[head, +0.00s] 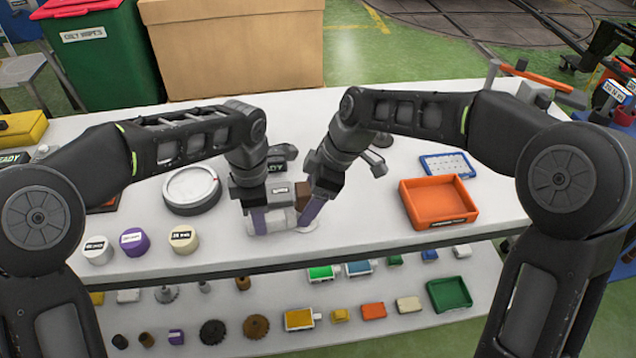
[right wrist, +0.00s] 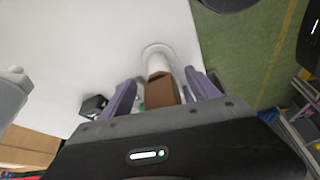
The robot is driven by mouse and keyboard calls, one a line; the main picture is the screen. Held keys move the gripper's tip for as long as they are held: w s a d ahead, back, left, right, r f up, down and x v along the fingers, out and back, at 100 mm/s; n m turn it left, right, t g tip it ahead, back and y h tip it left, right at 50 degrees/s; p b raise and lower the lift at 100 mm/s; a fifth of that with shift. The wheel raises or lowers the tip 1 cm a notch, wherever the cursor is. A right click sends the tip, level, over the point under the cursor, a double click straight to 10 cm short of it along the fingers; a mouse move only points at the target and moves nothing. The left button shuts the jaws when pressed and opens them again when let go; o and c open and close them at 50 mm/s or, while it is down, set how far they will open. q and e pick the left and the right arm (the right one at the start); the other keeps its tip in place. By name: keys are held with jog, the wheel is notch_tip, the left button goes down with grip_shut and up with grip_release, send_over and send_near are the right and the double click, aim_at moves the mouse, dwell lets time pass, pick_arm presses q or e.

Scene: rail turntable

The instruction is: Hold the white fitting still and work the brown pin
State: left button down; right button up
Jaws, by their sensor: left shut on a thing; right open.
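The white fitting (head: 281,222) is on the white table near its front edge. My left gripper (head: 259,221) is shut on it from the left, and its fingers hide part of it. The brown pin (head: 302,194) is a block-like piece beside the fitting. In the right wrist view the brown pin (right wrist: 162,92) is between the purple fingers of my right gripper (right wrist: 161,78), which is open around it. The white fitting (right wrist: 158,60) lies just beyond the pin there. I cannot tell whether the pin is seated in the fitting.
An orange tray (head: 436,206) stands to the right, with a blue-and-white case (head: 447,165) behind it. A round white-topped dish (head: 191,188) and several small pots (head: 134,242) are to the left. A lower shelf (head: 250,285) holds several small parts.

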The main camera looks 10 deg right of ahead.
aim_at(303, 208)
jog(key=shift+x, duration=1.6)
jog(key=shift+r, duration=0.1)
grip_shut()
